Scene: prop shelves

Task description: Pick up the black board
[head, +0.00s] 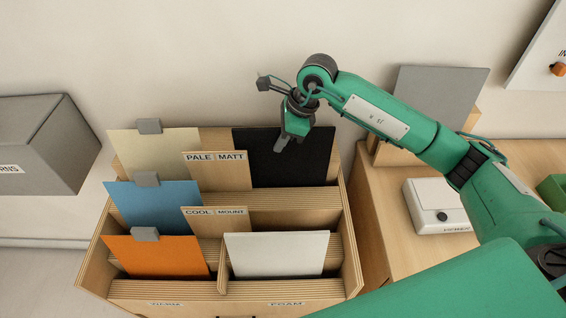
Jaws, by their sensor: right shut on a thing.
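The black board (312,158) stands in the back right compartment of the wooden rack (352,240), beside the PALE and MATT divider. My right gripper (282,146) comes down from above and is shut at the upper part of the black board. The gripper's body hides part of the board's top edge. I cannot tell exactly how the fingertips sit on it. The board's lower edge is hidden in the rack. My left gripper is not in view.
The rack also holds cream (155,155), blue (155,207), orange (158,257) and white (276,255) boards. Grey clips top the cream, blue and orange ones. A grey box (45,142) is at left. A grey panel (440,97) and a white device (438,207) are at right.

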